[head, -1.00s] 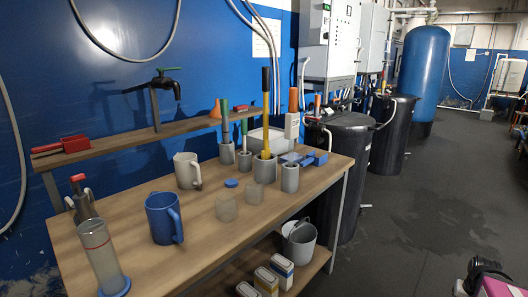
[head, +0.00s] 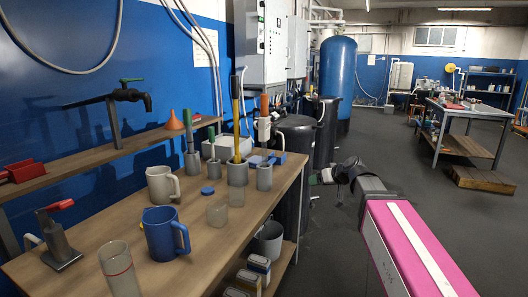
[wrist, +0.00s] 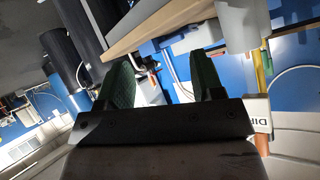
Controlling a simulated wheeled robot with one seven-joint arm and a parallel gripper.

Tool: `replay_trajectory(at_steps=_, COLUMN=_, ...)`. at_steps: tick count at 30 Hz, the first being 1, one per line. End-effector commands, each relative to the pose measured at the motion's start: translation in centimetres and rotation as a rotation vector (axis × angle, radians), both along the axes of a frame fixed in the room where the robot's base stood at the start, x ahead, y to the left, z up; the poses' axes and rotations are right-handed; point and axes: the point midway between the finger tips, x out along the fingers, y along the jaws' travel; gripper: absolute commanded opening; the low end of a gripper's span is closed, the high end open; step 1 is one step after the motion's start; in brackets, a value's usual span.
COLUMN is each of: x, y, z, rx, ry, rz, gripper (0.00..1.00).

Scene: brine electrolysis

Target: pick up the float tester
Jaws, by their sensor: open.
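I cannot tell for sure which tool is the float tester. A clear cylinder (head: 119,272) with a red ring stands at the near left. My gripper (head: 322,176) is open and empty, right of the bench, apart from the tools. In the wrist view its two green fingers (wrist: 163,80) are spread with nothing between them.
A blue jug (head: 164,235), a beige jug (head: 161,186), a clear beaker (head: 217,213) and a blue cap (head: 207,190) stand on the bench. A tap (head: 125,95) overhangs the back shelf. Black barrels (head: 295,150) stand beyond the bench.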

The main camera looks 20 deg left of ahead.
Motion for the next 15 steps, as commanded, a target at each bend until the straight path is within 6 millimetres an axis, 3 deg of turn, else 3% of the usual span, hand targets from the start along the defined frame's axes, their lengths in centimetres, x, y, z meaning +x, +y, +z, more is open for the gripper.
replay_trajectory(at_steps=1, x=0.2, y=2.0, z=2.9, rx=0.040, ry=-0.059, rz=0.035, gripper=0.61)
replay_trajectory(at_steps=3, x=0.1, y=4.5, z=6.8, rx=0.098, ry=-0.140, rz=0.079, gripper=0.61)
replay_trajectory(at_steps=9, x=-1.4, y=10.4, z=17.3, rx=0.257, ry=-0.348, rz=0.180, gripper=0.61)
replay_trajectory(at_steps=12, x=-2.4, y=12.2, z=21.3, rx=0.318, ry=-0.426, rz=0.209, gripper=0.61)
replay_trajectory(at_steps=15, x=-3.2, y=13.4, z=24.1, rx=0.362, ry=-0.479, rz=0.227, gripper=0.61)
